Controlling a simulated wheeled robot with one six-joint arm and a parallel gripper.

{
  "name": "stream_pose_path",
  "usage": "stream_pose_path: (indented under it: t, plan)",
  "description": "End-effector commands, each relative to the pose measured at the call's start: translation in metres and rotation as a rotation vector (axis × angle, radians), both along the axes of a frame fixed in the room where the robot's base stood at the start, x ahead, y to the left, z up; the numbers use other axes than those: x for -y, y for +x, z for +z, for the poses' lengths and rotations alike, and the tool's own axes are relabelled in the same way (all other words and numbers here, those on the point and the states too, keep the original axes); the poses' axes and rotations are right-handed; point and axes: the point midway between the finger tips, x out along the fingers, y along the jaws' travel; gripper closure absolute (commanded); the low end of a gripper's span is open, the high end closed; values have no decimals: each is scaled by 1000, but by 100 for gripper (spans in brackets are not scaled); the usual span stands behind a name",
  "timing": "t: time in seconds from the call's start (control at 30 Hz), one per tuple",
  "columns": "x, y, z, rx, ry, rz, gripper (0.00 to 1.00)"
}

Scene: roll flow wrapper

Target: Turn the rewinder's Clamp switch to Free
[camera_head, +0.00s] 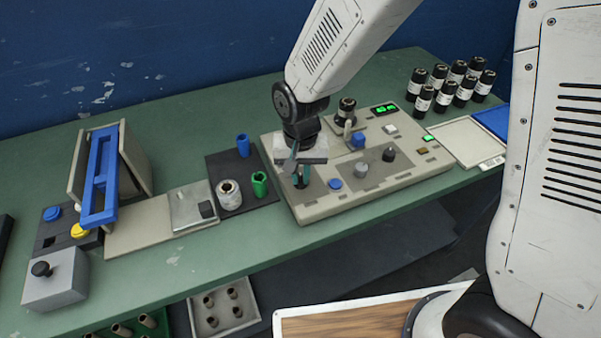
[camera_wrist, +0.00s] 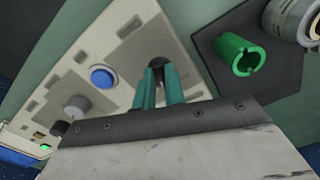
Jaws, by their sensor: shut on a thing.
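The rewinder is a beige control panel (camera_head: 400,193) on the green bench, with knobs and buttons; its labels are too small to read. My gripper (camera_head: 302,180) points down at the panel's left end. Its teal fingers (camera_wrist: 158,86) are shut on a small black switch knob (camera_wrist: 155,63) in a grey plate. The fingers cover most of the knob, so I cannot read which way it points. A blue button (camera_head: 334,184) is just right of the gripper; it also shows in the wrist view (camera_wrist: 102,77). A grey knob (camera_head: 361,170) and a black knob (camera_head: 389,155) lie farther right.
A green core (camera_head: 260,184), a white roll (camera_head: 229,194) and a blue core (camera_head: 243,145) stand on a dark mat left of the panel. A spindle (camera_head: 346,112) rises at the panel's back. Several black rolls (camera_head: 440,77) stand at the back right, near a tray (camera_head: 468,138).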

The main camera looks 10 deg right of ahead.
Motion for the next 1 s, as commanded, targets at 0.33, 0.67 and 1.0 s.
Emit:
stream_pose_path:
  t: [0.33,0.67,1.0]
  plan:
    - [1,0,0,-1,-1,309,100]
    - [2,0,0,-1,-1,610,100]
    - [2,0,0,-1,-1,830,100]
